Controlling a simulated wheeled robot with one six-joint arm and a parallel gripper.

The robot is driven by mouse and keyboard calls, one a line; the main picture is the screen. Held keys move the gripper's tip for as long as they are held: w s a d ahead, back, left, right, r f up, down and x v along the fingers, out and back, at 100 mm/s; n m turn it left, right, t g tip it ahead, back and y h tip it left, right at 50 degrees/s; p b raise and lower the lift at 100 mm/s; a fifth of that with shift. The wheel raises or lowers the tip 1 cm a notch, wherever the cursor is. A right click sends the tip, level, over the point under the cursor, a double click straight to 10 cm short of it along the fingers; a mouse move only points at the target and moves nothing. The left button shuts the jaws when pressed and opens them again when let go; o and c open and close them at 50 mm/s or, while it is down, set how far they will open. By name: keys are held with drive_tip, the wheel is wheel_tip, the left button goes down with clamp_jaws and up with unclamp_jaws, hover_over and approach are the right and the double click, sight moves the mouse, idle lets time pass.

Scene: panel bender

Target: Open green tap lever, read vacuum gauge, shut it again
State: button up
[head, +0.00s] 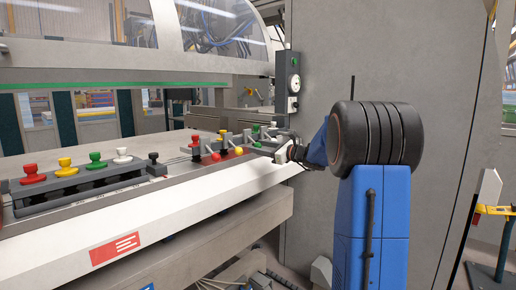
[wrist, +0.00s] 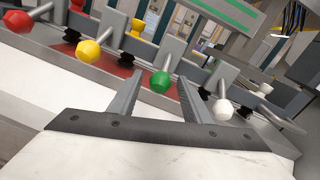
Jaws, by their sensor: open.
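In the wrist view, a row of tap levers with ball ends runs across the top: red (wrist: 16,21), yellow (wrist: 88,52), green (wrist: 160,82) and white (wrist: 223,110). My gripper (wrist: 158,88) is open, and the green ball shows between its two fingers. I cannot tell whether either finger touches it. In the head view, my gripper (head: 268,147) is at the right end of the lever row, and it hides the green ball there. A small round white gauge (head: 294,85) sits on a dark upright panel above that end. Its reading is too small to make out.
Several coloured knobs stand on a dark block (head: 100,190) at the left of the machine's white front ledge (head: 150,232). The red lever (head: 214,157) and yellow lever (head: 239,151) are close to my gripper. A grey cabinet wall (head: 420,80) rises behind my arm.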

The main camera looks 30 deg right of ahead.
drive_tip(key=shift+w+a, duration=0.25)
drive_tip(key=shift+w, duration=0.2)
clamp_jaws()
